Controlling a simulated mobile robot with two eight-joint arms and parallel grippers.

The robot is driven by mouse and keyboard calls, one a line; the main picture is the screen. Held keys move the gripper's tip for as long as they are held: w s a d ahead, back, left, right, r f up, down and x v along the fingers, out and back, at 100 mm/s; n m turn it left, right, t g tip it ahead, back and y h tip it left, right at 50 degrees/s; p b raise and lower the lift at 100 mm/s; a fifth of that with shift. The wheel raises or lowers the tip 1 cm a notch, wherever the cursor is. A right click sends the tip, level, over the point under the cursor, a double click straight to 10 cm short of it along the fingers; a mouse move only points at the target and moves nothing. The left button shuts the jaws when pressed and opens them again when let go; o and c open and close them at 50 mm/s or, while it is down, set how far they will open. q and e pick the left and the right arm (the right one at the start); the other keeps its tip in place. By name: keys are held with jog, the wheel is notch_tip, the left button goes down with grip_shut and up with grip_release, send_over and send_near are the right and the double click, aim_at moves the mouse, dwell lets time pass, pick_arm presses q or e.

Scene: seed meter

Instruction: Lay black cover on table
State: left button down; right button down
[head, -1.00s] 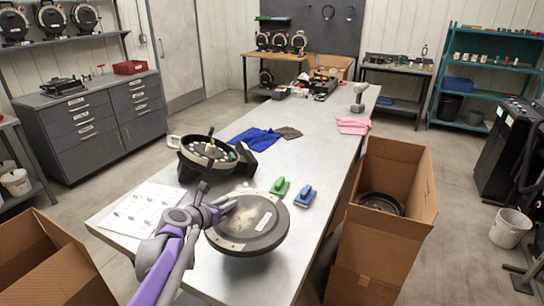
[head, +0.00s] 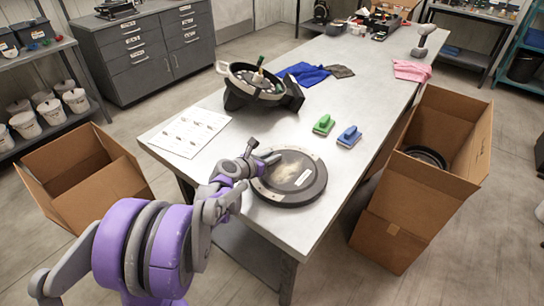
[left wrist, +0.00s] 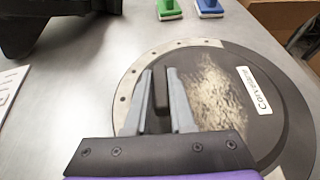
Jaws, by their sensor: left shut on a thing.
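The black cover (head: 305,186) is a round dark disc with a pale worn patch and a white label. It is at the near right part of the metal table (head: 230,155), and looks flat on or very close to the top. In the left wrist view the cover (left wrist: 285,125) fills the right side. My left gripper (head: 268,160) is at the cover's left part, its fingers (left wrist: 160,92) shut on a dark upright piece of the cover, probably a handle. My right gripper is not in view.
A seed meter housing (head: 240,75) stands on a black stand behind. Green (head: 323,124) and blue (head: 349,136) brushes, a printed sheet (head: 190,131) and blue cloth (head: 305,74) lie on the table. Open cardboard boxes stand left (head: 85,180) and right (head: 400,215).

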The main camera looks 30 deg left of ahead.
pick_arm(q)
jog(key=c, duration=0.8)
grip_release()
jog(key=shift+o, duration=0.2)
jog(key=d+v, duration=0.1)
jog(key=v, duration=1.1)
jog(key=shift+a, duration=0.45)
